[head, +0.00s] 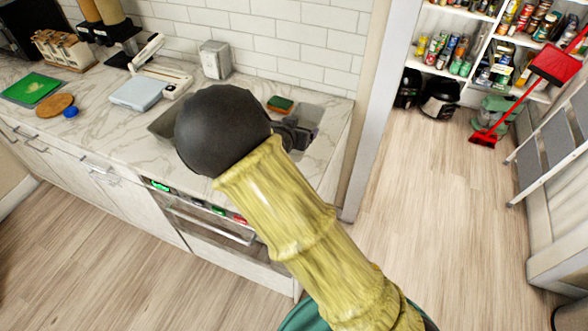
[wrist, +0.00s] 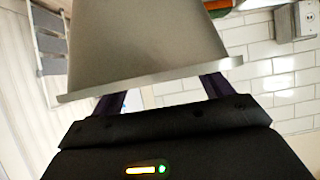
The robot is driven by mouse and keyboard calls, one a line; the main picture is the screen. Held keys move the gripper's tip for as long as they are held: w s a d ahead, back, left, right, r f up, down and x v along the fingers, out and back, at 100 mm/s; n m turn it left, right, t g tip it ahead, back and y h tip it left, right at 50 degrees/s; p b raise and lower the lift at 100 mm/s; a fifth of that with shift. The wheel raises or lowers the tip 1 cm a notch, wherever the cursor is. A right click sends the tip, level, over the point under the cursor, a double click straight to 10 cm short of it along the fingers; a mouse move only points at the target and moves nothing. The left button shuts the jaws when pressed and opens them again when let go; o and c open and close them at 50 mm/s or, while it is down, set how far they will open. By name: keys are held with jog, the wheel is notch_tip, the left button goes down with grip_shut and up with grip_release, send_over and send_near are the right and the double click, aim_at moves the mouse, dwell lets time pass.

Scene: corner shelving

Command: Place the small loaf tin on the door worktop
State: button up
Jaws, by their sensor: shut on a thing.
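The small loaf tin (wrist: 150,40) is plain grey metal with tapering sides and a flared rim, and fills the upper middle of the wrist view. My gripper (wrist: 161,92) is shut on it, with the rim close to the fingers. In the head view my gripper (head: 291,134) is dark and partly hidden behind my arm. A grey shape beside it, probably the tin (head: 309,114), shows over the right end of the worktop. The marble-patterned worktop (head: 110,130) runs along the tiled wall to the doorway. I cannot tell whether the tin touches it.
A green and orange sponge-like block (head: 280,103) lies near my gripper. A metal dispenser (head: 215,60) and a pale blue scale-like box (head: 143,92) stand further left. A grey recess or tray (head: 165,121) is partly hidden by my arm. Shelves (head: 455,45) lie beyond the doorway.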

jog(key=shift+s+a, duration=0.15)
jog(key=shift+a, duration=0.7)
jog(key=shift+d+f, duration=0.1)
jog(key=shift+f, duration=3)
jog(key=shift+f, duration=1.85)
